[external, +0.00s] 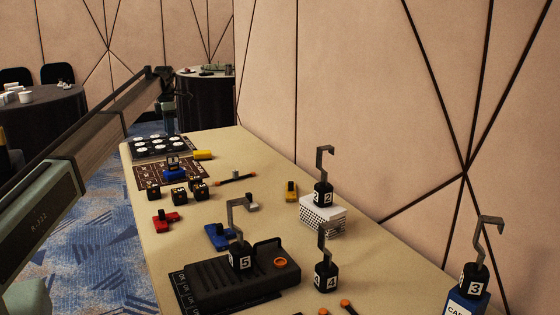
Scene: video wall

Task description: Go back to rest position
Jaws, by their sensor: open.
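My arm reaches from the lower left to the far end of the long beige table (320,275). My gripper (169,128) hangs at its far end, small and dark, past the table's far left corner. It looks to be above or beyond the black tray with white round pieces (157,146); the exact gap cannot be told. The gripper is open, and I see nothing held in it. Its fingertips are hard to make out against the dark background.
Hooked black weights numbered 5 (240,258), 4 (326,277), 2 (323,192) and 3 (472,283) stand upright along the table. Black dice (180,196) and red (166,221), blue and yellow blocks lie between. A wall (400,110) borders the right side.

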